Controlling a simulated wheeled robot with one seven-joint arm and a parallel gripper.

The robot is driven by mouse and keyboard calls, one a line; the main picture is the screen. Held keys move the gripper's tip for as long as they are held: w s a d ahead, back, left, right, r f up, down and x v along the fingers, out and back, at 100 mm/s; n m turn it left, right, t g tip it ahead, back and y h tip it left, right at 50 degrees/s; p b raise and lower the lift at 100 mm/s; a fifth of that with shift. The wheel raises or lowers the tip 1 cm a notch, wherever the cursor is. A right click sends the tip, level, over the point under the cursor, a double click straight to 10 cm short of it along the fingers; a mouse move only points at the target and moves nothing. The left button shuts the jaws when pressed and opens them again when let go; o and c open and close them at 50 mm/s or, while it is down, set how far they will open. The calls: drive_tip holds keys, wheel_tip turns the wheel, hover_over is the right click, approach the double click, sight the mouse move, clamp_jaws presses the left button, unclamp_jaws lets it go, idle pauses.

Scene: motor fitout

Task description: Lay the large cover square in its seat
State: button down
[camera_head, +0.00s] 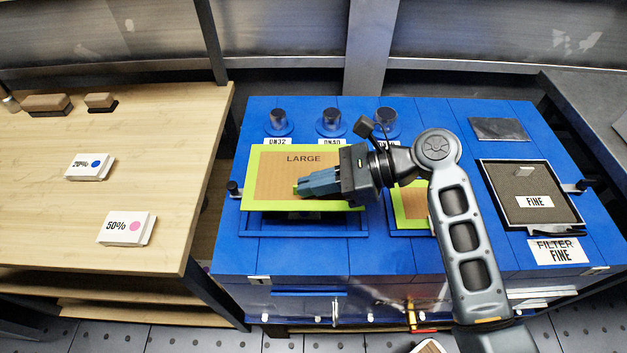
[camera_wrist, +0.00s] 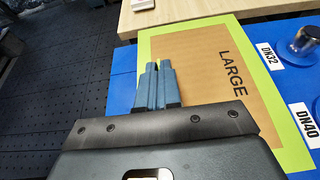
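The large cover (camera_head: 262,175) is a brown panel with a yellow-green border, marked LARGE. It also shows in the wrist view (camera_wrist: 195,60). It appears raised above the blue bench, with its seat (camera_head: 300,235), a blue recessed frame, partly visible below its front edge. The cover hides most of the seat. My gripper (camera_head: 300,189) lies over the cover from the right. Its fingers, close together in the wrist view (camera_wrist: 158,72), are shut on a small green part at the cover's middle, mostly hidden by the fingers.
Capped round ports (camera_head: 331,122) with DN labels stand behind the cover. A smaller green-edged cover (camera_head: 408,205) lies to its right, partly behind my arm. A FINE filter tray (camera_head: 530,222) is at the right. A wooden table (camera_head: 150,190) with cards is at the left.

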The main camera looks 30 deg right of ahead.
sight(314, 196)
drive_tip(key=shift+f, duration=0.2)
drive_tip(key=shift+f, duration=1.55)
drive_tip(key=shift+f, duration=0.45)
drive_tip(key=shift+f, duration=0.35)
drive_tip(key=shift+f, duration=0.35)
drive_tip(key=shift+p, duration=0.55)
idle(0.5)
drive_tip(key=shift+f+p, duration=0.35)
drive_tip(key=shift+f, duration=0.25)
idle(1.8)
drive_tip(key=c, duration=1.2)
unclamp_jaws()
drive_tip(key=shift+c, duration=0.2)
